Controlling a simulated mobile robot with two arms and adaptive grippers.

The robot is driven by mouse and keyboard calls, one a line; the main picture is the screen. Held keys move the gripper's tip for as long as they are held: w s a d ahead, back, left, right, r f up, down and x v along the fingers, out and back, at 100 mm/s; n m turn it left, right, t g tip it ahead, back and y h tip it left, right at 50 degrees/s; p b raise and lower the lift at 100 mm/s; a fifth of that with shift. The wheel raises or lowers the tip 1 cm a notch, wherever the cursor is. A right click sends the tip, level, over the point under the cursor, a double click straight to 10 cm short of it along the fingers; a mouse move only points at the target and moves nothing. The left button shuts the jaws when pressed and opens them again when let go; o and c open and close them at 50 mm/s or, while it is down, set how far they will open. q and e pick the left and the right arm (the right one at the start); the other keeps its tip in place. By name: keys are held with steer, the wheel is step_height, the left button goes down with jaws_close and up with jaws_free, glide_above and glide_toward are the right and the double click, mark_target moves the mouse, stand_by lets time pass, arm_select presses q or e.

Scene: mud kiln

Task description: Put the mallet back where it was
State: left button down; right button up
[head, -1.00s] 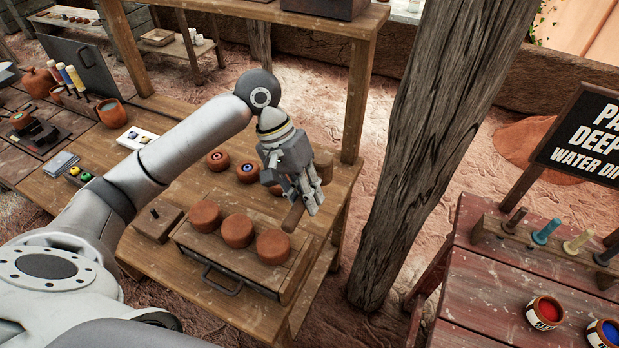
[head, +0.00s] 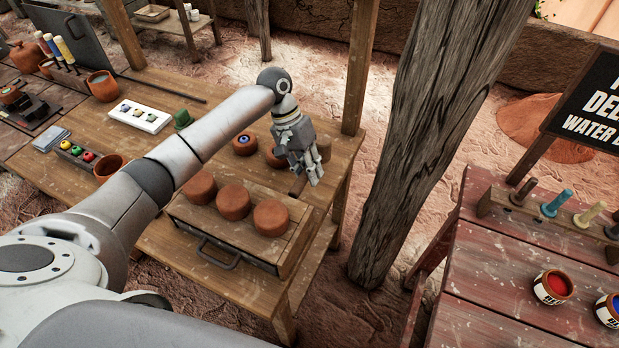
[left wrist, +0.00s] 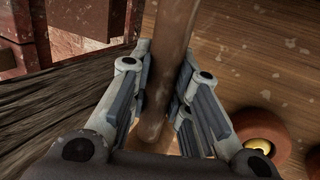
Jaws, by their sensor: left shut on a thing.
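The mallet is held in my left gripper (head: 306,172) over the right part of the wooden table (head: 235,105). Its brown head (head: 323,147) shows just beyond the fingers in the head view, and its handle end (head: 298,185) sticks out on the near side. In the left wrist view the brown handle (left wrist: 173,40) runs between the two fingers (left wrist: 166,85), which are shut on it. I cannot tell whether the mallet touches the tabletop. My right gripper is not in view.
A wooden drawer box (head: 240,234) with three clay discs (head: 233,202) on top stands at the near side. Small clay pots (head: 244,144) stand behind it, close to my left gripper. A thick wooden post (head: 430,130) rises to the right, beside a red table (head: 490,300).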

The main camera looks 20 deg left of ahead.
arm_select(q)
step_height(320, 180, down, 3)
steer(key=shift+f, duration=0.25)
steer(key=c, duration=1.3)
jaws_free()
steer(key=shift+s+f, duration=0.1)
steer(key=shift+f, duration=0.05)
steer(key=shift+c, duration=0.2)
steer(key=v, duration=1.2)
steer(key=shift+b, duration=0.4)
steer(key=shift+r, duration=0.25)
